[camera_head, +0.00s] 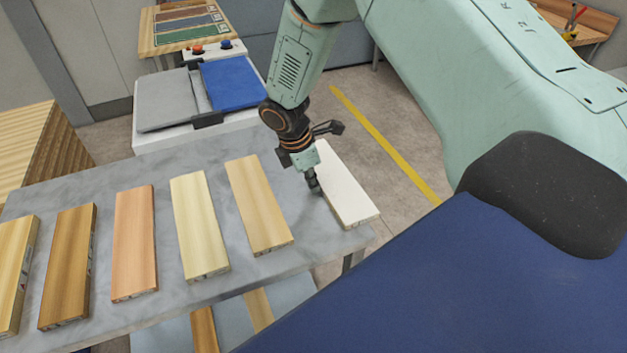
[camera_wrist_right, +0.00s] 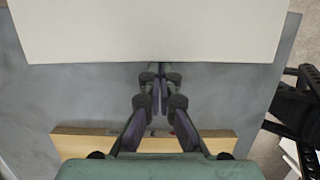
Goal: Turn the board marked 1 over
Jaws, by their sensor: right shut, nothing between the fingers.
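Several boards lie side by side on a grey table. No number 1 can be read on any of them, so I cannot tell which board it is. A white board (camera_head: 347,190) lies at the right end and fills the top of the right wrist view (camera_wrist_right: 150,30). My right gripper (camera_head: 314,187) is shut and empty, pointing down beside the white board's left long edge. In the right wrist view its fingertips (camera_wrist_right: 160,88) are together close to that edge; contact cannot be told. A tan board (camera_head: 258,205) lies to its left. My left gripper is out of view.
A machine with a blue pad (camera_head: 232,83) stands behind the table (camera_head: 320,240). More boards show on a lower shelf.

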